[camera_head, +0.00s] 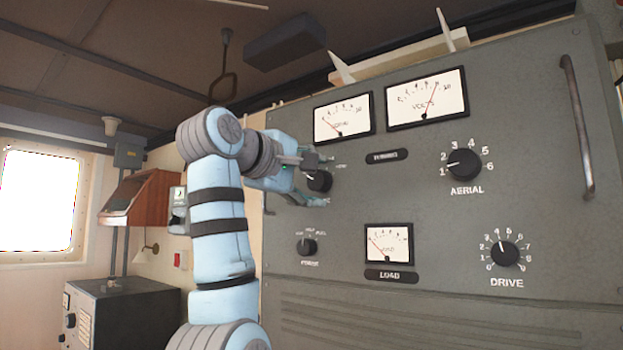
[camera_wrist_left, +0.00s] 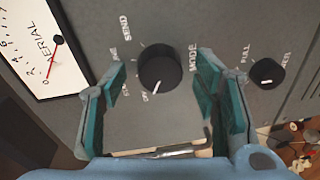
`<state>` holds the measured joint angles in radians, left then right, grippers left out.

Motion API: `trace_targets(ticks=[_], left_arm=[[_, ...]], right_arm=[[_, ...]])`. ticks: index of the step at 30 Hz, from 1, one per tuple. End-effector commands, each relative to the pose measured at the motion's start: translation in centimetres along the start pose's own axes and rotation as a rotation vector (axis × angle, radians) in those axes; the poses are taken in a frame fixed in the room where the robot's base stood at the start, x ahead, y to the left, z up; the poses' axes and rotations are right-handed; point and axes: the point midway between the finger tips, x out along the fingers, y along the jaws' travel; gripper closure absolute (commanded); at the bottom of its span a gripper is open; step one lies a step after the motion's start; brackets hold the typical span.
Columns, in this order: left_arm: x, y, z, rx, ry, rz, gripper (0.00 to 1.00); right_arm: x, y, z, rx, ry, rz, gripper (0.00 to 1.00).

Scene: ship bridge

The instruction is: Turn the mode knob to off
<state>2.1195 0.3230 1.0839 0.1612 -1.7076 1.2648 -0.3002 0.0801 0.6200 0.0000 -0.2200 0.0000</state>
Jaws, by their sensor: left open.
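The mode knob (camera_head: 319,181) is a round black dial on the grey panel, partly covered by my left gripper in the head view. In the left wrist view the mode knob (camera_wrist_left: 160,68) shows whole, with the words MODE and SEND beside it. Its white mark points to the bottom of that view, slightly left, near a small label that is hard to read. My left gripper (camera_head: 322,180) is open at the panel, its fingers on opposite sides of the knob. In the wrist view gaps show between the knob and both fingers of the gripper (camera_wrist_left: 161,72).
A smaller black knob (camera_head: 307,246) is below the mode knob; it also shows in the wrist view (camera_wrist_left: 267,73). The aerial knob (camera_head: 463,164), drive knob (camera_head: 504,254) and load meter (camera_head: 389,243) are farther right. A vertical handle (camera_head: 577,127) stands out at the panel's right.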

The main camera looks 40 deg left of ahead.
Motion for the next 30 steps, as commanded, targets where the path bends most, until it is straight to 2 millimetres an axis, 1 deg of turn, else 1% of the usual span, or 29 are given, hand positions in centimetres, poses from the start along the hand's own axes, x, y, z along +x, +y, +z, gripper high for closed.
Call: trace_targets(ticks=[2, 4, 5, 9, 12, 15, 30], left_arm=[[-0.2, 0.0, 0.0, 0.0, 0.0, 0.001, 0.45], [-1.0, 0.1, 0.0, 0.0, 0.001, 0.002, 0.45], [-1.5, 0.1, 0.0, 0.001, 0.001, 0.003, 0.45], [-4.7, 0.1, 0.0, 0.001, 0.001, 0.005, 0.45], [-6.5, 0.1, 0.0, 0.0, 0.001, 0.003, 0.45], [-7.4, 0.0, 0.0, 0.0, 0.0, 0.001, 0.45], [-7.5, 0.0, 0.0, 0.0, 0.0, -0.001, 0.45]], right_arm=[[0.0, 0.0, 0.0, 0.0, 0.001, 0.0, 0.6], [0.0, 0.0, 0.0, 0.0, 0.001, 0.0, 0.6], [0.0, 0.0, 0.0, 0.0, 0.001, 0.0, 0.6], [0.0, 0.0, 0.0, 0.0, 0.0, 0.0, 0.6], [0.0, 0.0, 0.0, 0.0, 0.0, 0.0, 0.6], [0.0, 0.0, 0.0, 0.0, 0.0, 0.0, 0.6], [0.0, 0.0, 0.0, 0.0, 0.0, 0.0, 0.6]])
